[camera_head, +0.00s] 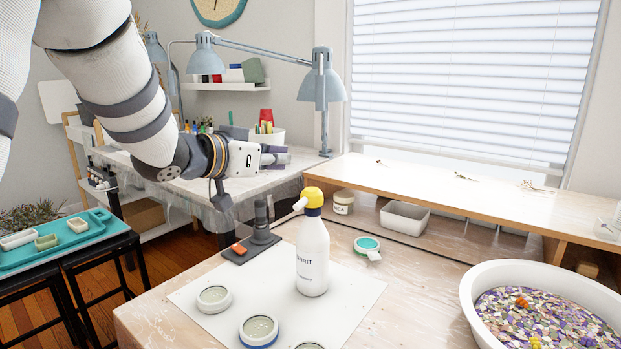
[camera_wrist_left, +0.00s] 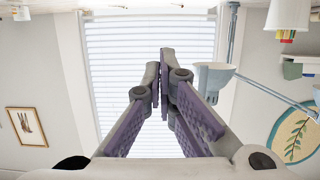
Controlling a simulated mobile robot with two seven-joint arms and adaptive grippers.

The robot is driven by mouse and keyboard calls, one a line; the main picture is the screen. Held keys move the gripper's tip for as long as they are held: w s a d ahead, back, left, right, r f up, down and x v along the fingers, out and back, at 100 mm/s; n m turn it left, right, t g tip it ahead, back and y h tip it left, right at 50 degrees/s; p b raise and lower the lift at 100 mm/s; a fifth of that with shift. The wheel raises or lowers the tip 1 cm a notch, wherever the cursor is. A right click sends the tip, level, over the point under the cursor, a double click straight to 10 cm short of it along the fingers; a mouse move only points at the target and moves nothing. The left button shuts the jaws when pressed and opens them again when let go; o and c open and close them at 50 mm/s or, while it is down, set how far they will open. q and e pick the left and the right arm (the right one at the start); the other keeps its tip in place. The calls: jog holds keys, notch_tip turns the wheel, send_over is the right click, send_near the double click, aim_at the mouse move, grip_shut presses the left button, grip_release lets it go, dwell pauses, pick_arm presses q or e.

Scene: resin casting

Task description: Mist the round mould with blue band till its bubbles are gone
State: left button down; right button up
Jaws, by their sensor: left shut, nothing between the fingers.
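The round mould with blue band (camera_head: 259,332) lies on a white sheet (camera_head: 352,290) at the front of the workbench. Its pale fill shows small specks that look like bubbles. A white spray bottle (camera_head: 313,262) with a yellow head and a label reading "SPIRIT" stands upright behind and right of it on the sheet. My left gripper (camera_head: 285,158) is shut and empty, up and to the left of the bottle, apart from it. In the left wrist view its fingertips (camera_wrist_left: 165,56) meet, with the window blind behind. My right gripper is not in view.
A second round mould (camera_head: 214,298) lies left on the sheet; a third (camera_head: 309,346) is cut off at the bottom edge. A dark stand (camera_head: 262,232) is behind the sheet.

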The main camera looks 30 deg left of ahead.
pick_arm(q)
send_over(309, 195)
jog(key=shift+s+f, duration=0.2)
jog(key=shift+f, duration=1)
jog(key=shift+w+f, duration=0.25)
jog(key=shift+f, duration=1.7)
